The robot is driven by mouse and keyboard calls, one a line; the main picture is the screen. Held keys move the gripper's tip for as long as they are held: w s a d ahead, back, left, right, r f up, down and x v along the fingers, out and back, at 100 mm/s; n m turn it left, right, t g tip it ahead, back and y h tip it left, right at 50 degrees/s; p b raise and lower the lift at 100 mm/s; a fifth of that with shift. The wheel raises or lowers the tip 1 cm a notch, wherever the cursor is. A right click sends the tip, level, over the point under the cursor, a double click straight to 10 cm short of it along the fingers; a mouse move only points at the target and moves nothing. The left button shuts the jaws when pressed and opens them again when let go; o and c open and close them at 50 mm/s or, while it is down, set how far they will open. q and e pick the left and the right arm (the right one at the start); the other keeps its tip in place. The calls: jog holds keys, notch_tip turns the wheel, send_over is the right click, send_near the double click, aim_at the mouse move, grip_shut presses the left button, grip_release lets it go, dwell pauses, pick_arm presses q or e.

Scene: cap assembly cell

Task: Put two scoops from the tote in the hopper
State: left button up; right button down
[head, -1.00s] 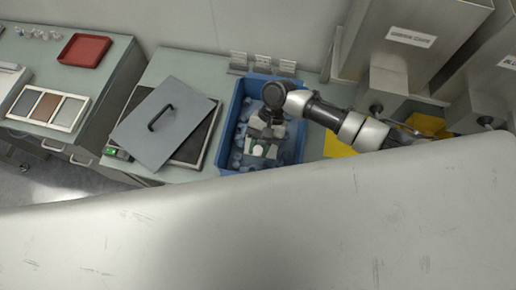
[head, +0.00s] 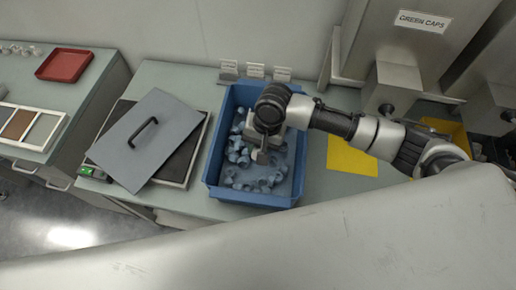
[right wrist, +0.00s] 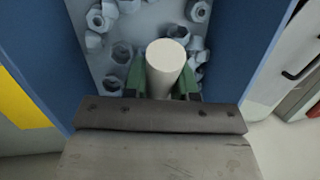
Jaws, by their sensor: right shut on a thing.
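The blue tote (head: 250,198) stands on the bench in the head view, with many pale blue-grey caps (head: 240,176) scattered on its floor. My right gripper (head: 262,152) is over the inside of the tote, pointing down. In the right wrist view, its green fingers (right wrist: 163,84) are shut on a pale round handle (right wrist: 165,62), which I take for the scoop's. The scoop's bowl is hidden, so I cannot tell whether it holds caps. Caps (right wrist: 123,53) lie beyond the handle between the blue tote walls. My left gripper is not in view.
A grey lid (head: 153,138) with a black handle lies left of the tote. A steel bin labelled GREEN CAPS (head: 405,45) and a yellow sheet (head: 350,157) are to the right. Small signs (head: 255,71) stand behind the tote. A red tray (head: 64,65) is far left.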

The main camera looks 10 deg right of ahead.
jog(key=p, duration=0.1)
jog(key=s+r+t+p, duration=0.1)
jog(key=p, duration=0.1)
jog(key=shift+s+a+r, duration=0.3)
jog(key=shift+a, duration=0.05)
jog(key=s+r+p, duration=0.1)
jog(key=r+p, duration=0.1)
jog(key=p, duration=0.1)
jog(key=s+r+t+p, duration=0.1)
jog(key=r+p, duration=0.1)
jog(key=p, duration=0.1)
jog(key=s+a+r+t+h+p, duration=0.1)
jog(key=r+p, duration=0.1)
jog(key=p, duration=0.1)
jog(key=shift+r, duration=0.35)
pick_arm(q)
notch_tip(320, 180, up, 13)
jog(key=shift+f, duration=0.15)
pick_arm(e)
jog(key=shift+s+a+r, duration=0.25)
jog(key=shift+s+r, duration=0.35)
jog(key=shift+r, duration=0.3)
jog(key=shift+s+a+r, duration=0.25)
jog(key=shift+s+r, duration=0.3)
jog(key=shift+r, duration=0.3)
